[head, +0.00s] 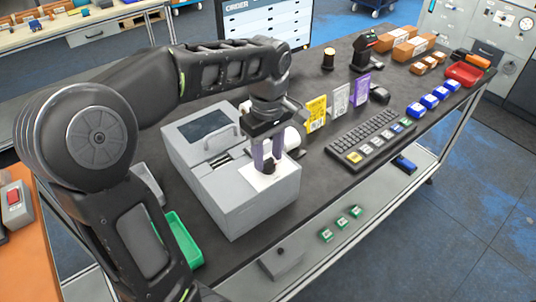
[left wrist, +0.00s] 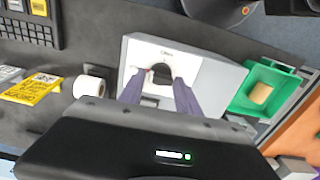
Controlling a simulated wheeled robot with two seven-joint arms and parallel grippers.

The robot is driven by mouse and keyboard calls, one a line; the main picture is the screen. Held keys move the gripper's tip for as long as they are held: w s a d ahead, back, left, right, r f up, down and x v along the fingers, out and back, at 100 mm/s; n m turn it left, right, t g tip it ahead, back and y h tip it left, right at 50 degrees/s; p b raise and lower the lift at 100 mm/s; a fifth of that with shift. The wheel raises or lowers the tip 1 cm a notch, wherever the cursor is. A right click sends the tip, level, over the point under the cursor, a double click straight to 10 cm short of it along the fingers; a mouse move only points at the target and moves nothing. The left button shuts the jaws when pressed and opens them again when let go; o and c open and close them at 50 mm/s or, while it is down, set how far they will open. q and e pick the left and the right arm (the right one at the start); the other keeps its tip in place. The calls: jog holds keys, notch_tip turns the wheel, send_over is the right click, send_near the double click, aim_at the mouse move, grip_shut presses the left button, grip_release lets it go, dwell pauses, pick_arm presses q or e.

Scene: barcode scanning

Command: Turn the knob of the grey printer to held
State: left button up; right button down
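The grey printer (head: 225,185) stands on the dark table, with a dark screen and a handle on its top. Its black knob (head: 268,167) sits on a white plate at the printer's front right. The knob also shows in the left wrist view (left wrist: 161,73), below small lettering I cannot read surely. My left gripper (head: 268,160) points down over the plate, its two purple fingers on either side of the knob. The fingers look apart, with a small gap to the knob; contact is not clear. My right gripper is in neither view.
A green tray (head: 182,243) lies left of the printer; the left wrist view shows a tan object (left wrist: 261,93) in it. A white roll (left wrist: 88,87) is close beside the printer. Yellow, white and purple cards (head: 360,90) and a keyboard (head: 372,138) stand to the right.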

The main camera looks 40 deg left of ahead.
aim_at(268, 159)
pick_arm(q)
jog(key=shift+o, duration=1.4)
jog(key=shift+r, duration=0.45)
notch_tip(268, 159, up, 6)
jog(key=shift+f+p, duration=0.1)
jog(key=shift+p, duration=0.75)
jog(key=shift+r+p, duration=0.55)
jog(key=shift+r, duration=0.05)
jog(key=shift+f, duration=0.1)
